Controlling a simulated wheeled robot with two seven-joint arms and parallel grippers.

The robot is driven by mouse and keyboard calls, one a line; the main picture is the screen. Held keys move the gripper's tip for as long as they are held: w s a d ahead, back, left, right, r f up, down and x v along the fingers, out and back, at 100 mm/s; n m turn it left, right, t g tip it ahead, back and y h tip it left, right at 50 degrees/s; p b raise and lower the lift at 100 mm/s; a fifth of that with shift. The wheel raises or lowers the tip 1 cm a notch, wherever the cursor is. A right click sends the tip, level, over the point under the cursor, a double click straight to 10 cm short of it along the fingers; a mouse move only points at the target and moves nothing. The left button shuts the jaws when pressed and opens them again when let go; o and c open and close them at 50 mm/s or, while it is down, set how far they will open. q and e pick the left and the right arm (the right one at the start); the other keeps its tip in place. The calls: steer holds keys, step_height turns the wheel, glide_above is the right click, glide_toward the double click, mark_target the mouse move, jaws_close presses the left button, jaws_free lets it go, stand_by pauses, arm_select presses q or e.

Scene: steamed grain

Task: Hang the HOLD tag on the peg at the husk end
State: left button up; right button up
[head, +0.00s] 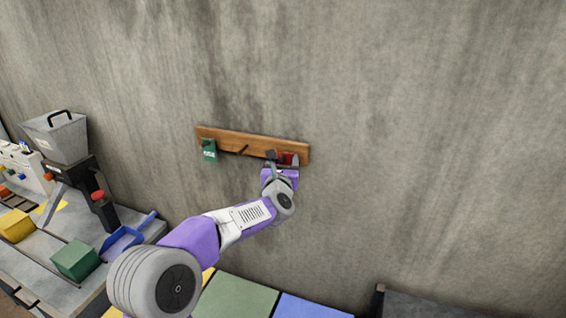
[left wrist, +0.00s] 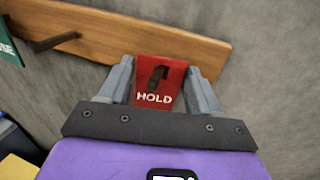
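The red HOLD tag (left wrist: 145,85) is upright between the two fingers of my left gripper (left wrist: 160,85), which meet its side edges. A dark peg shows at the slot in its upper part. In the head view the tag (head: 289,158) is in front of the right end of the wooden peg rail (head: 225,136), with my left gripper (head: 283,162) at it. The middle peg (head: 243,150) is bare, also in the left wrist view (left wrist: 52,42). A green tag (head: 209,151) hangs at the rail's left end. My right gripper is out of view.
A bench at the left carries a grey hopper (head: 58,137), a blue scoop (head: 122,241), a green block (head: 75,261) and a yellow block (head: 15,225). Green and blue panels lie below my arm. The wall right of the rail is clear.

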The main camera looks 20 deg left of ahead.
arm_select(q)
steer(key=o, duration=0.3)
steer(key=shift+s, duration=0.15)
